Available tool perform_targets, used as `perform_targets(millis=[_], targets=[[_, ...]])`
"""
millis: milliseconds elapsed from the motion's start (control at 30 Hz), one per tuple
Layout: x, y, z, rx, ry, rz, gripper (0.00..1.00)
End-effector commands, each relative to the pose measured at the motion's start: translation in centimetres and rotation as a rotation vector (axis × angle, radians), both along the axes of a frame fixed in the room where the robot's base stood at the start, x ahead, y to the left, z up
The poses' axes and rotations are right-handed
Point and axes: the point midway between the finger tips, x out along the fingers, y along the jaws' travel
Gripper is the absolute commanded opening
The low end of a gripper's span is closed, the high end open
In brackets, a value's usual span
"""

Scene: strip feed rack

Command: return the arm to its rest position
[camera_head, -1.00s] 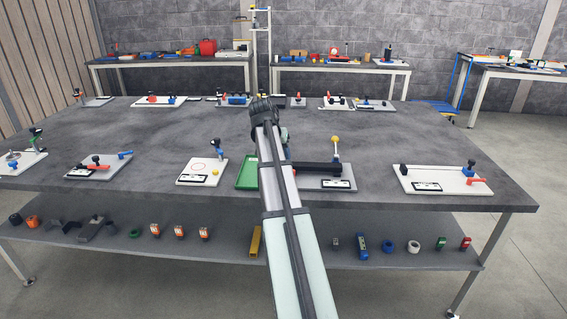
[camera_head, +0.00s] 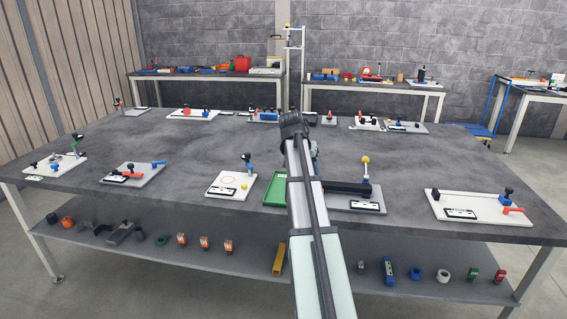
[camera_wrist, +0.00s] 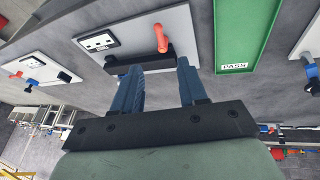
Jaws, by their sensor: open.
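My arm reaches from the bottom of the head view up over the middle of the workbench (camera_head: 200,150), with a dark joint at its upper end. The arm hides my fingers in that view. In the wrist view my gripper (camera_wrist: 160,70) shows two blue fingers spread apart, with nothing held between them. Beyond the fingertips is a white board (camera_wrist: 180,25) with a red handle (camera_wrist: 161,38), a black block and a label plate. I cannot tell whether the fingers touch anything.
A green tray (camera_head: 275,189) lies left of my arm; the wrist view shows its PASS label (camera_wrist: 234,67). Right of the arm is a grey board (camera_head: 368,204) with a black bar and yellow-knobbed lever (camera_head: 366,163). Fixture boards line the bench edges; its middle is largely clear.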

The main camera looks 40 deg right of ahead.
Motion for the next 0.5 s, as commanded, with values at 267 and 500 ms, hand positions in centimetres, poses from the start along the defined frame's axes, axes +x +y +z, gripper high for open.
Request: perform_targets(millis=[267,500], targets=[[0.1,0.4,-0.4,0.003,0.002,0.008,0.42],[1.4,5.8,-6.9,0.047,0.036,0.128,0.42]])
